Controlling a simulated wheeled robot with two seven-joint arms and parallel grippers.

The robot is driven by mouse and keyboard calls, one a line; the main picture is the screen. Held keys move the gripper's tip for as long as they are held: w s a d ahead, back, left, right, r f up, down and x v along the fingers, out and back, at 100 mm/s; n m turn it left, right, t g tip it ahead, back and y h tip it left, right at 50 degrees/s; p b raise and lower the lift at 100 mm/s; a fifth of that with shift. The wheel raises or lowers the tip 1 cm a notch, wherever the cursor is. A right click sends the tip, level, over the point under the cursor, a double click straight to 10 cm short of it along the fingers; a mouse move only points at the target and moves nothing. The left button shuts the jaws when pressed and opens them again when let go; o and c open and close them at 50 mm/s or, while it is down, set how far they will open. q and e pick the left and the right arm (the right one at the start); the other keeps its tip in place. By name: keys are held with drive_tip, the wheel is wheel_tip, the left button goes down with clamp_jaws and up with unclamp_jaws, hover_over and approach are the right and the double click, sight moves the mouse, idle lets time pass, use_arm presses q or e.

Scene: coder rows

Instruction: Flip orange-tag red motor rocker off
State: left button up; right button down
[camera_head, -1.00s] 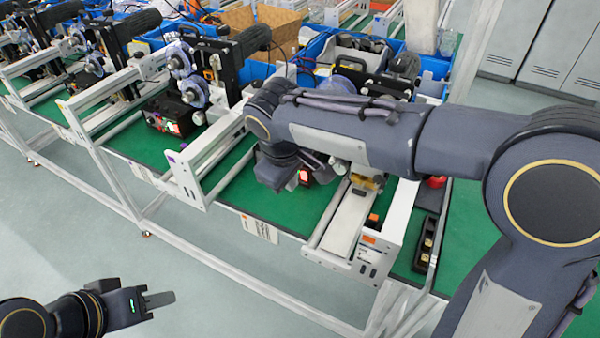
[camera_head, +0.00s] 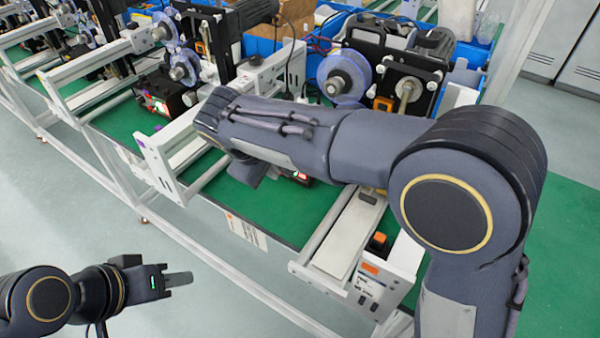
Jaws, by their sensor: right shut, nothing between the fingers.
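The orange tag (camera_head: 370,268) is on the white end plate of the nearest coder row. A red-lit rocker (camera_head: 301,177) shows on a dark box in that row, partly hidden under my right forearm. My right gripper (camera_head: 246,171) is shut and empty, just left of this rocker and apart from it in the picture. My arm hides most of the gripper, and its fingertips are hard to make out. My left gripper (camera_head: 178,281) is over the floor at lower left, far from the row. Its fingers overlap, so I cannot tell their opening.
Another red-lit switch (camera_head: 161,107) is on a black box in the row to the left. White rails (camera_head: 345,235) and an end plate (camera_head: 155,160) flank the green bench (camera_head: 285,208). Reels (camera_head: 343,78) and blue bins stand behind. The floor at lower left is free.

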drive_tip(key=shift+s, duration=0.15)
drive_tip(key=x, duration=1)
drive_tip(key=shift+w+d+r+p, duration=0.15)
drive_tip(key=shift+w+d+p, duration=0.2)
drive_tip(key=shift+w, duration=0.2)
drive_tip(key=shift+w+d+r+p, duration=0.15)
drive_tip(key=shift+w+d+p, duration=0.15)
drive_tip(key=shift+w, duration=0.3)
drive_tip(key=shift+w+d, duration=0.4)
drive_tip(key=shift+w, duration=0.2)
drive_tip(key=shift+r, duration=0.1)
